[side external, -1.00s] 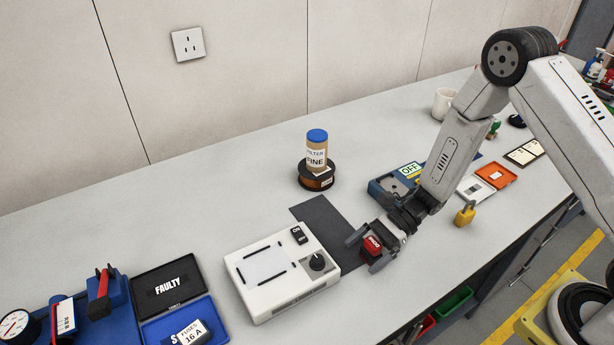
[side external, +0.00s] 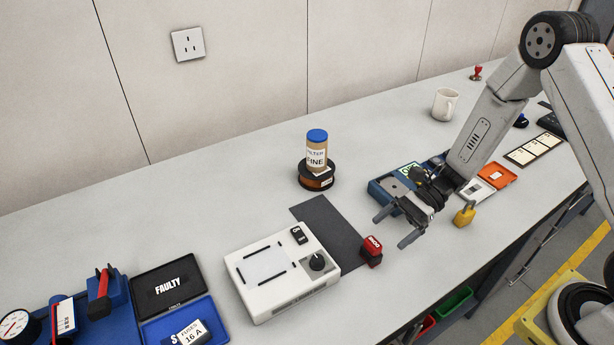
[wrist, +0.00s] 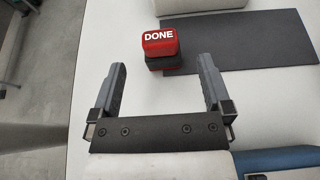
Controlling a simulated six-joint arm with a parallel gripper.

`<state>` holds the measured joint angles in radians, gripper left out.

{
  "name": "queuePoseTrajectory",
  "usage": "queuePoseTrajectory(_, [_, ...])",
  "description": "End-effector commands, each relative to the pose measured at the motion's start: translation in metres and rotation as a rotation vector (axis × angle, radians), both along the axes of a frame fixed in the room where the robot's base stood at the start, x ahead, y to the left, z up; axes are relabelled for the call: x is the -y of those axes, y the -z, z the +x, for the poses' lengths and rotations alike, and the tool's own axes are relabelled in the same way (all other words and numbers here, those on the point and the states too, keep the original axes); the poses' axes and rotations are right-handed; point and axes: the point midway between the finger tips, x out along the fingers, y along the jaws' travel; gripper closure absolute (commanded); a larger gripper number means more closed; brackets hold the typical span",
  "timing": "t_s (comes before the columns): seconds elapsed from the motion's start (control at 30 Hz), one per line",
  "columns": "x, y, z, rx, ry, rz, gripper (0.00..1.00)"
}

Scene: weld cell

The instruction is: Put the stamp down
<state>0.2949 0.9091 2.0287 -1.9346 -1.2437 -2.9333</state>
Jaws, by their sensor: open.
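The red stamp (side external: 372,251) with a dark base and "DONE" on its top stands upright on the bench, touching or very close to the right edge of the dark grey mat (side external: 327,222). In the wrist view the stamp (wrist: 160,45) sits beyond the fingertips, in line with the gap between them. My gripper (side external: 390,230) is open and empty, to the right of the stamp and apart from it. Both fingers of my gripper (wrist: 163,75) show in the wrist view with nothing between them.
A white box with a knob (side external: 283,270) stands left of the stamp. A blue device (side external: 392,190) and a yellow padlock (side external: 465,214) lie close to my gripper. A jar on a spool (side external: 317,160) stands behind the mat. The front bench edge is near.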

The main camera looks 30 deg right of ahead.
Motion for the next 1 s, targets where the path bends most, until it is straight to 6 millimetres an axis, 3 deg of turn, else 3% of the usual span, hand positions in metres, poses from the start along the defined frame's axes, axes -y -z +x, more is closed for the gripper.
queuePoseTrajectory(0.1, [0.017, -0.007, 0.000, 0.001, 0.003, -0.001, 0.00])
queuePoseTrajectory(0.33, [0.038, -0.016, 0.000, 0.000, 0.001, 0.000, 0.00])
queuePoseTrajectory(1.0, [0.041, -0.017, 0.000, -0.001, 0.000, -0.001, 0.00])
